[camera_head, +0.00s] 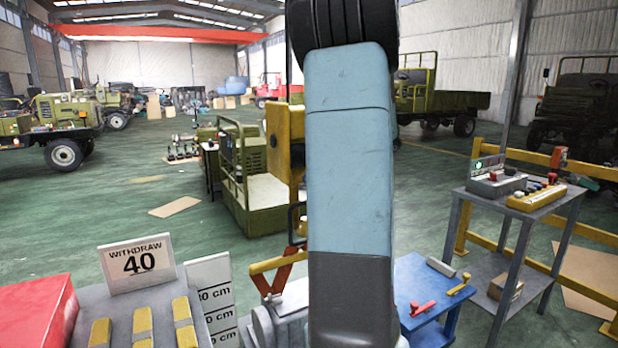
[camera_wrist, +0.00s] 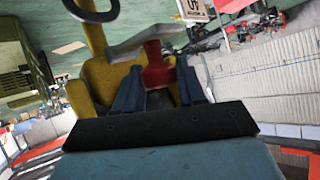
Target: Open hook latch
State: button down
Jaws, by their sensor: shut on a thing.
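In the wrist view, my gripper (camera_wrist: 158,82) has its two blue fingers on either side of a red handle-like piece (camera_wrist: 156,66), closed on it. A flat grey bar (camera_wrist: 142,43) lies just beyond the red piece; I cannot tell whether they are joined. A yellow panel (camera_wrist: 90,88) stands behind the fingers, and it shows in the head view (camera_head: 279,125) beside my arm. A dark curved loop (camera_wrist: 112,13) is at the top left of the wrist view. My arm hides the gripper and the red piece in the head view. The latch's hook is not clearly visible.
A table with a WITHDRAW 40 sign (camera_head: 137,262) and yellow blocks stands at front left. A blue bench (camera_head: 437,318) with red and yellow handles is right of my arm. A grey stand (camera_head: 522,212) with control boxes and a yellow railing (camera_head: 590,232) are farther right.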

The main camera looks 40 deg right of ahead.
jog(key=shift+d, duration=0.1)
jog(key=c, duration=0.7)
grip_release()
jog(key=shift+c, duration=0.2)
jog(key=v, duration=1.3)
jog(key=shift+s+r, duration=0.15)
jog(key=shift+s, duration=0.15)
jog(key=shift+d, duration=0.15)
